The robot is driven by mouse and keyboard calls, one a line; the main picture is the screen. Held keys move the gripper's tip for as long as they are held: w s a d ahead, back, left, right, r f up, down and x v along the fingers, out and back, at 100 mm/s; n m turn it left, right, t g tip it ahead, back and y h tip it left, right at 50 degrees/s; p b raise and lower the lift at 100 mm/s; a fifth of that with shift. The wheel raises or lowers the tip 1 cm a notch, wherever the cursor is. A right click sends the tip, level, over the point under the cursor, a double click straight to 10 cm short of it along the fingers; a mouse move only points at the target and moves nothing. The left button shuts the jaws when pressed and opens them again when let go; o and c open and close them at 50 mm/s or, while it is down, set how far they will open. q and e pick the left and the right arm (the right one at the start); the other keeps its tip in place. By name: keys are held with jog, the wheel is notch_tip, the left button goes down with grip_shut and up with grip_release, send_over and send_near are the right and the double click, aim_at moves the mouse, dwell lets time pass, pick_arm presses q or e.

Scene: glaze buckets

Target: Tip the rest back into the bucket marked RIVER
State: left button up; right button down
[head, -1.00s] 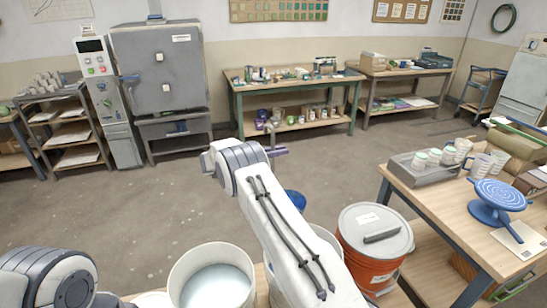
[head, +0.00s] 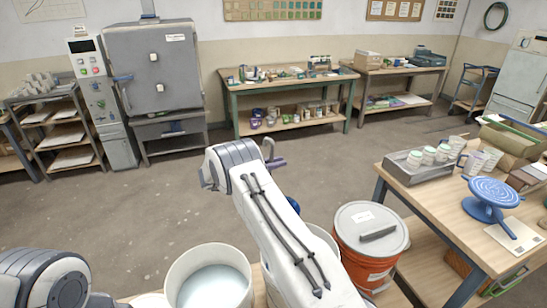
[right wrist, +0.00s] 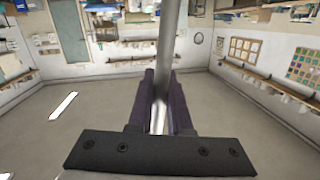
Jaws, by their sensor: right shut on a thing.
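My right gripper (head: 277,163), with purple fingers, is raised over open floor beyond the buckets. It is shut on a slim grey metal handle (head: 268,147); in the right wrist view the handle (right wrist: 168,55) runs between the fingers (right wrist: 160,105). What the handle belongs to is mostly hidden, and I cannot tell whether it holds anything. An open white bucket (head: 178,283) with pale blue liquid (head: 213,287) stands at the bottom. Another pale bucket (head: 325,242) is mostly behind my right arm. No RIVER mark is readable. My left gripper is out of view.
An orange bucket (head: 366,268) with a grey lid (head: 362,217) stands right of my arm. A blue thing (head: 293,204) shows partly behind the arm. The right-hand table holds a grey tray (head: 410,174) of jars and a blue turntable (head: 491,195). Floor beyond is clear.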

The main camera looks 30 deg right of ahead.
jog(key=s+f+m+t, duration=0.1)
jog(key=s+m, duration=0.5)
jog(key=s, duration=0.8)
jog(key=shift+f+m, duration=0.3)
jog(key=shift+m, duration=0.1)
dwell(0.4)
